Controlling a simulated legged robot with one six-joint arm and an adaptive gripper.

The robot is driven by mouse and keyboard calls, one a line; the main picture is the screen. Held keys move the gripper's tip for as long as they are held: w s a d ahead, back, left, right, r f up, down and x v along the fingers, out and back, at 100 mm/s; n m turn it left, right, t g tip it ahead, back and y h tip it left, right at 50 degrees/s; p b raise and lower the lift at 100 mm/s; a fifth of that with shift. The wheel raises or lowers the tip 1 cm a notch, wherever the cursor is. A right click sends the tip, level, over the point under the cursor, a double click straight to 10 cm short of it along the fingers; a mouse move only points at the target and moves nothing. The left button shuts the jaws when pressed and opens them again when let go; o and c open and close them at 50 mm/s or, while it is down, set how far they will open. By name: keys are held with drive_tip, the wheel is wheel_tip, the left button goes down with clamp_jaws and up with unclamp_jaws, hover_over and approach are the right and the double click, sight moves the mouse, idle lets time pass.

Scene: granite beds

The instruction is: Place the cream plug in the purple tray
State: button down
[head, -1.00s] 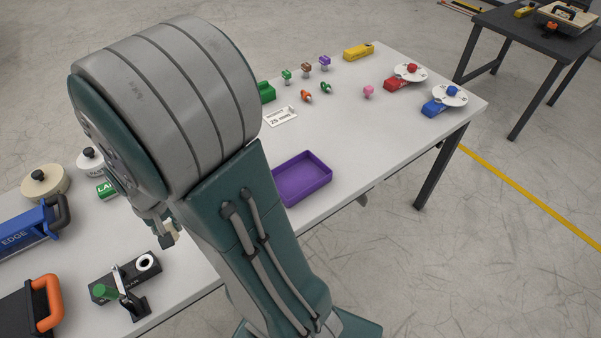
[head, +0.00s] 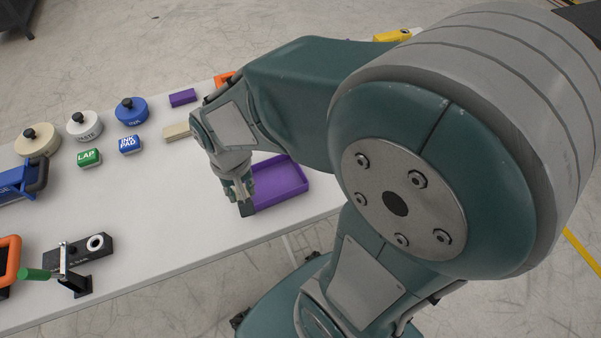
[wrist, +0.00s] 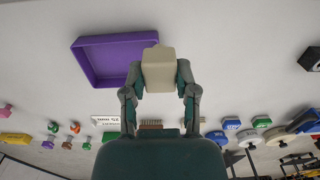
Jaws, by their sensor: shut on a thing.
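The cream plug (wrist: 158,68) is a pale block between the two fingers of my gripper (wrist: 159,90) in the wrist view. The fingers are shut on its sides, and its end sticks out beyond the tips. The purple tray (wrist: 112,62) is empty, with its floor bare, just left of the plug in the wrist view. In the head view my gripper (head: 241,194) points down at the left edge of the purple tray (head: 284,181). The plug is mostly hidden there by the fingers. I cannot tell its height above the table.
A pale block (head: 177,131) and a purple block (head: 183,97) lie behind the gripper. Round lidded pots, including a blue one (head: 131,110), and a green LAP block (head: 89,157) stand left. A black fixture (head: 85,250) is at front left. The table between is clear.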

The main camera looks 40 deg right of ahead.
drive_tip(key=w+d+f, duration=0.2)
drive_tip(key=d+f, duration=0.1)
drive_tip(key=w+d+f, duration=0.2)
drive_tip(key=d+f, duration=0.1)
drive_tip(key=d, duration=0.1)
drive_tip(key=w+d+f, duration=0.2)
drive_tip(key=d, duration=0.1)
drive_tip(key=shift+w+d+f, duration=0.3)
drive_tip(key=shift+w+f, duration=0.1)
drive_tip(key=shift+w+a+f, duration=0.2)
drive_tip(key=shift+a+f, duration=0.05)
drive_tip(key=shift+f, duration=0.1)
drive_tip(key=shift+w+f, duration=0.1)
drive_tip(key=shift+f, duration=0.2)
drive_tip(key=f, duration=0.2)
drive_tip(key=shift+d+f, duration=0.25)
drive_tip(key=shift+f, duration=0.05)
drive_tip(key=shift+d+f, duration=0.2)
drive_tip(key=shift+d, duration=0.2)
drive_tip(key=shift+a, duration=0.1)
